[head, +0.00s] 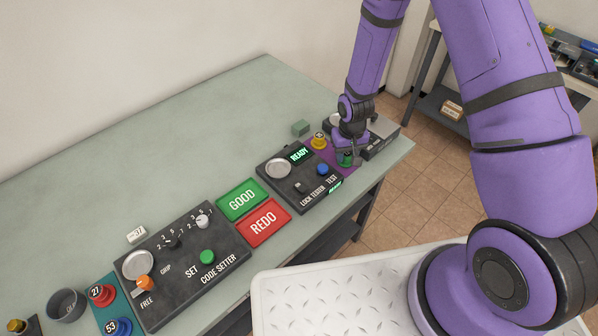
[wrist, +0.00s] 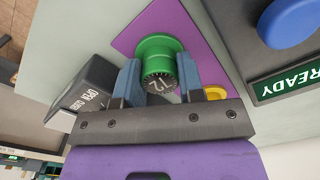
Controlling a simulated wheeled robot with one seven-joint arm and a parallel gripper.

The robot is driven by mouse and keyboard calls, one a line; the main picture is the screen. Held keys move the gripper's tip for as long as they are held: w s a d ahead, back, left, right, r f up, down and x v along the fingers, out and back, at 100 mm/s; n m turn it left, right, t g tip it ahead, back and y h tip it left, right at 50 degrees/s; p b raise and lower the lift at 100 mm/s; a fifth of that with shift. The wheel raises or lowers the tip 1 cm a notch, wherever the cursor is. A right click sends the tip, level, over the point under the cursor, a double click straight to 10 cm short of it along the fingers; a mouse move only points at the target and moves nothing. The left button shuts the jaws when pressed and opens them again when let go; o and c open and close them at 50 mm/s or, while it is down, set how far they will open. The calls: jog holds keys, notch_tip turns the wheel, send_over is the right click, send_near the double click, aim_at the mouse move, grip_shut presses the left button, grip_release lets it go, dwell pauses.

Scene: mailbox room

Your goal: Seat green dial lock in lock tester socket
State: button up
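The green dial lock (head: 345,159) is at the purple mat (head: 326,157), right of the lock tester. In the wrist view the green lock (wrist: 157,47) has a dark dial face marked 72. My gripper (wrist: 159,75) has its blue fingers on both sides of this dial, with no clear gap, and appears shut on it. In the head view my gripper (head: 347,152) hides part of the lock. I cannot tell whether the lock touches the mat. The lock tester (head: 302,198) has a round silver socket (head: 278,168) at its upper left, a lit READY display and a blue button.
A yellow lock (head: 319,141) stands close beside my gripper. A dark box (head: 378,139) is behind and right of it. GOOD (head: 242,199) and REDO (head: 264,222) pads lie left of the tester, then the code setter (head: 190,262). The bench's back left is clear.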

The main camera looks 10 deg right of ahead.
jog(key=shift+r, duration=2.25)
jog(key=shift+c, duration=0.2)
jog(key=shift+d, duration=0.1)
